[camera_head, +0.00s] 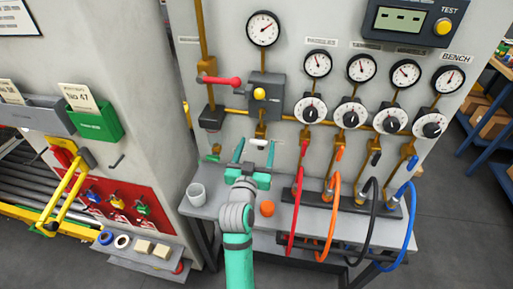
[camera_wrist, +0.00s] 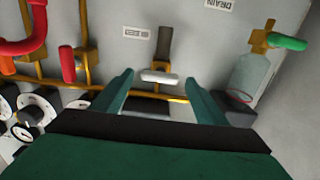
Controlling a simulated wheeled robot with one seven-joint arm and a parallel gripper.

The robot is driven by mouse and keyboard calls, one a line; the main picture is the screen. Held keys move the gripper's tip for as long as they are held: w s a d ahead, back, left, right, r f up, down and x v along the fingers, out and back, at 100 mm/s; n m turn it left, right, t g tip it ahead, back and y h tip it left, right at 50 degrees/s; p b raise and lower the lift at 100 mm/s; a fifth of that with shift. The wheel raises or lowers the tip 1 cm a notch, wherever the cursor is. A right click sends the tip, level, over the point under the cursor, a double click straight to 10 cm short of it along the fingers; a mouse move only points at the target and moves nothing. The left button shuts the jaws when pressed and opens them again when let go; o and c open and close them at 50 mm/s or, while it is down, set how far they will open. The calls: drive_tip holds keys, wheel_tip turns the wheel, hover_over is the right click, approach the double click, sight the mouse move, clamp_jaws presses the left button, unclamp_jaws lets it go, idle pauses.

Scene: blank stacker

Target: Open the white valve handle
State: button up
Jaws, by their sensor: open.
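The white valve handle (camera_head: 259,142) is a short bar on the brass pipe below the grey box with the yellow knob. In the wrist view the white handle (camera_wrist: 159,77) lies between the two finger lines, just beyond the tips, and runs crosswise. My gripper (camera_head: 254,150) is open and reaches towards the panel just below the handle. In the wrist view my gripper (camera_wrist: 159,84) shows two teal fingers, spread apart, with nothing held between them. I cannot tell the exact gap in depth between tips and handle.
A red lever (camera_head: 221,81) sits on the pipe at upper left. A green handle (camera_wrist: 287,43) and clear bottle (camera_wrist: 250,76) are beside the white handle. A white cup (camera_head: 196,194) and orange ball (camera_head: 267,208) stand on the shelf. Coloured hoses, including a red one (camera_head: 294,215), hang right.

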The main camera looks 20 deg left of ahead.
drive_tip(key=c, duration=1.1)
drive_tip(key=shift+o, duration=0.2)
drive_tip(key=shift+n, duration=0.4)
drive_tip(key=n, duration=0.8)
drive_tip(key=shift+f, duration=0.15)
drive_tip(key=n, duration=0.5)
drive_tip(key=shift+a, duration=0.1)
drive_tip(key=shift+f+n, duration=0.1)
drive_tip(key=shift+n, duration=1.9)
